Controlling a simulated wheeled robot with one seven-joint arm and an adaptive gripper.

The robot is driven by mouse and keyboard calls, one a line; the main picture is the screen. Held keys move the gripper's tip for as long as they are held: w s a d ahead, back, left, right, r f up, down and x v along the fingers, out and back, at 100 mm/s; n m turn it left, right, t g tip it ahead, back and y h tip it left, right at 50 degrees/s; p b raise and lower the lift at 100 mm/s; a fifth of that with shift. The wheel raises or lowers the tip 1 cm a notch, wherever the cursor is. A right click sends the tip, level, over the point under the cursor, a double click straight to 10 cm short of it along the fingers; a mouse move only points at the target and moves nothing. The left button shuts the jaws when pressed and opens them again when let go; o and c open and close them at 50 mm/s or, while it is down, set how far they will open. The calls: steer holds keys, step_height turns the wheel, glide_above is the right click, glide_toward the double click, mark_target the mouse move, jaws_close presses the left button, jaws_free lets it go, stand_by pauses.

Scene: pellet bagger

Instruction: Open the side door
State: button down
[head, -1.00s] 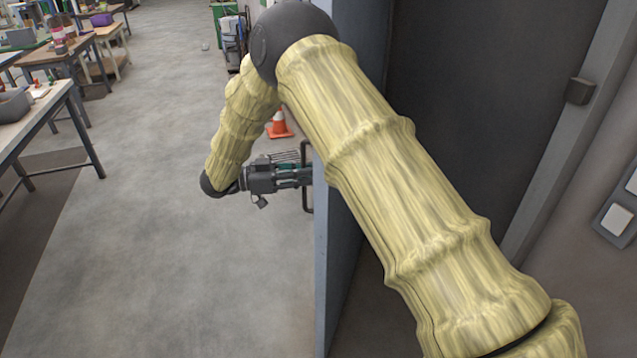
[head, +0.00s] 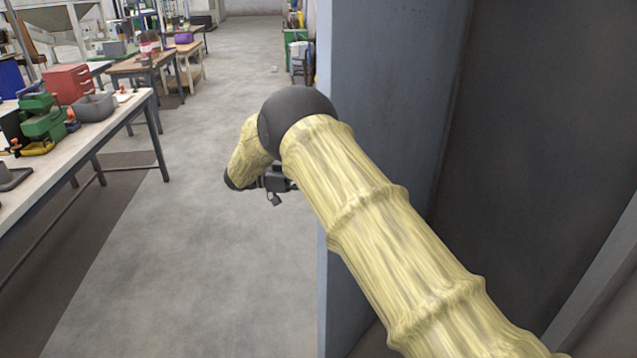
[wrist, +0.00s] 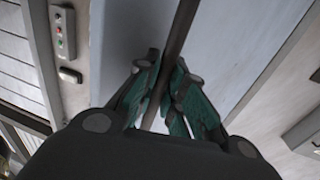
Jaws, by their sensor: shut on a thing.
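The side door (head: 400,100) is a grey-blue panel standing open, edge towards me, with a dark opening on its right. Its dark bar handle (wrist: 180,35) runs across the pale door face in the wrist view. My gripper (wrist: 163,88) is shut on this handle, with green-padded fingers on either side of the bar. In the head view my gripper (head: 283,181) is on the left side of the door edge, partly hidden by my arm. The handle is hidden there.
A workbench (head: 85,150) with a red drawer box (head: 72,84) and green tools stands at the left. Grey floor (head: 210,260) is clear between bench and door. A control box with buttons (wrist: 62,32) shows in the wrist view.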

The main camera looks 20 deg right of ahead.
steer(key=shift+a, duration=0.1)
steer(key=c, duration=1.5)
jaws_free()
steer(key=shift+w+a, duration=0.1)
steer(key=shift+v, duration=3.65)
